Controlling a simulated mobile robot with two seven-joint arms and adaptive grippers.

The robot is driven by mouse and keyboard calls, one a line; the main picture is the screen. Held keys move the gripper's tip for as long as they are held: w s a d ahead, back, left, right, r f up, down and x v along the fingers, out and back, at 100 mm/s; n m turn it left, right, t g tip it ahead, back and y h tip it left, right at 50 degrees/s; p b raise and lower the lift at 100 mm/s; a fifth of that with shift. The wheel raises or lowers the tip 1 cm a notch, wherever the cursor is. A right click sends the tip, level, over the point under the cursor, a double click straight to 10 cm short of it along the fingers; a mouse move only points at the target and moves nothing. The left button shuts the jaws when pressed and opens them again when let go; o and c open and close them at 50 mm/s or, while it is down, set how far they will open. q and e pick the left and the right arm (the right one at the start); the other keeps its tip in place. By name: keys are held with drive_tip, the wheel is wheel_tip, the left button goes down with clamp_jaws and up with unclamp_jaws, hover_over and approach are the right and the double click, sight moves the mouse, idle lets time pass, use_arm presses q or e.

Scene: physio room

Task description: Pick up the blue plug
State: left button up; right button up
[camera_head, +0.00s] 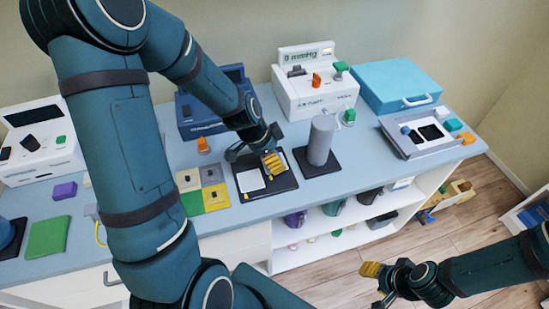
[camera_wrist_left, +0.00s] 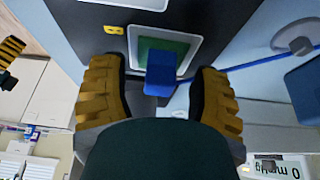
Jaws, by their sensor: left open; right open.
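The blue plug (camera_wrist_left: 160,73) shows in the left wrist view as a small blue block between the two yellow ribbed fingers, in front of a green square with a pale frame (camera_wrist_left: 185,48). My left gripper (camera_wrist_left: 157,95) is open, with a gap visible on both sides of the plug. In the head view, the left gripper (camera_head: 272,163) is low over a black board (camera_head: 284,184) with a white pad (camera_head: 251,181). I cannot make out the plug there. My right gripper (camera_head: 371,271) is open and empty, in front of the shelf and away from the counter.
A grey cylinder (camera_head: 320,140) stands on a black base just right of the left gripper. A white mmHg device (camera_head: 314,93) is behind it. Coloured tiles (camera_head: 216,197) lie to the left. A blue case (camera_head: 398,82) and a grey tray (camera_head: 425,147) are at the right.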

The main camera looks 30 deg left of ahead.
use_arm(q)
drive_tip(key=shift+w+f, duration=0.1)
drive_tip(key=shift+f, duration=0.25)
drive_tip(key=shift+o, duration=0.2)
drive_tip(key=c, duration=1)
drive_tip(key=shift+r, duration=0.1)
